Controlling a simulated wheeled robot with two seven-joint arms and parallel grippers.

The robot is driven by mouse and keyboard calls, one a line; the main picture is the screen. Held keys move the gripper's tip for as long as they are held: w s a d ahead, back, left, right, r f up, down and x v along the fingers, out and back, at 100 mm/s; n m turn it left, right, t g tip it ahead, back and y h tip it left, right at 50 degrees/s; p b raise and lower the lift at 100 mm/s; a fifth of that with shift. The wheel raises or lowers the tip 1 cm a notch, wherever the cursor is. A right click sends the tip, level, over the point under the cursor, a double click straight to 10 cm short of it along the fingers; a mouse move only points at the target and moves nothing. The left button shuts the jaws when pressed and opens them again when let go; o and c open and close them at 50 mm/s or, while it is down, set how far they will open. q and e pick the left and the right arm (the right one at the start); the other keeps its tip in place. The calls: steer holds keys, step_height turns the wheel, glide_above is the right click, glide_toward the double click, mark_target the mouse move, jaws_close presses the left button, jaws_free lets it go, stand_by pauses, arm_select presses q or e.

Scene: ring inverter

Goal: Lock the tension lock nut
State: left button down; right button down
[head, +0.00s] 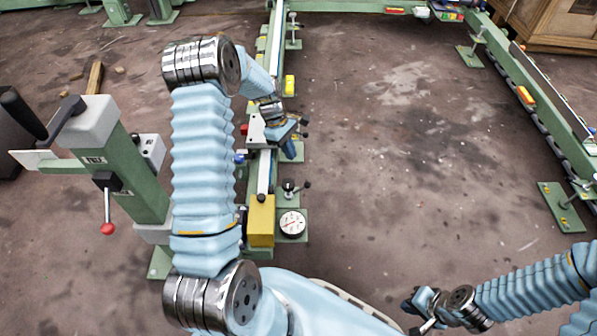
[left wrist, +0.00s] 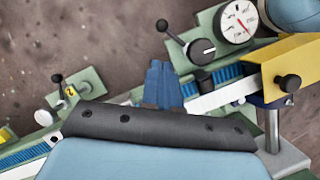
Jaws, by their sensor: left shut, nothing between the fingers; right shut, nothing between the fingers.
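I cannot tell for sure which part is the tension lock nut. A black lever with a round hub (head: 290,186) sits on the green rail, just behind a white dial gauge (head: 292,223). In the left wrist view the lever (left wrist: 201,46) stands beside the gauge (left wrist: 237,20). My left gripper (head: 291,131) is over the rail, beyond the lever in the head view. Its blue fingers (left wrist: 163,84) are together and empty, apart from the lever in the picture. My right gripper (head: 417,311) is shut and empty at the lower right, away from the rail.
A yellow block (head: 261,221) stands on the rail beside the gauge. A green post with a red-knobbed lever (head: 107,228) stands left of my left arm. Another small black lever (left wrist: 58,80) is at the left wrist view's left. Open floor (head: 410,150) lies between the rails.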

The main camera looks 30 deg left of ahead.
mark_target(306, 184)
arm_select(q)
steer(key=shift+f, duration=0.1)
steer(key=b+x, duration=0.1)
steer(key=x, duration=0.9)
steer(key=shift+b, duration=0.4)
steer(key=shift+d+m+g, duration=0.3)
steer(key=shift+d+m, duration=0.45)
steer(key=shift+m, duration=0.45)
steer(key=shift+s+d+m, duration=0.1)
steer(key=shift+d+m, duration=0.3)
steer(key=shift+m, duration=0.3)
steer(key=m, duration=0.1)
steer(key=d+m+g, duration=0.1)
steer(key=shift+s+d+m+y, duration=0.15)
steer(key=shift+s+m+y, duration=0.15)
steer(key=shift+s+m, duration=0.1)
steer(key=m, duration=0.1)
steer(key=s+d+m+g, duration=0.1)
steer(key=shift+m+y, duration=0.3)
steer(key=shift+m, duration=0.1)
steer(key=shift+s+d+m+g+y, duration=0.2)
steer(key=shift+s+d+m, duration=0.1)
steer(key=shift+m, duration=0.4)
steer(key=shift+s+d+m+g+y, duration=0.2)
steer(key=shift+s+m, duration=0.1)
steer(key=shift+m, duration=0.4)
steer(key=shift+s, duration=0.1)
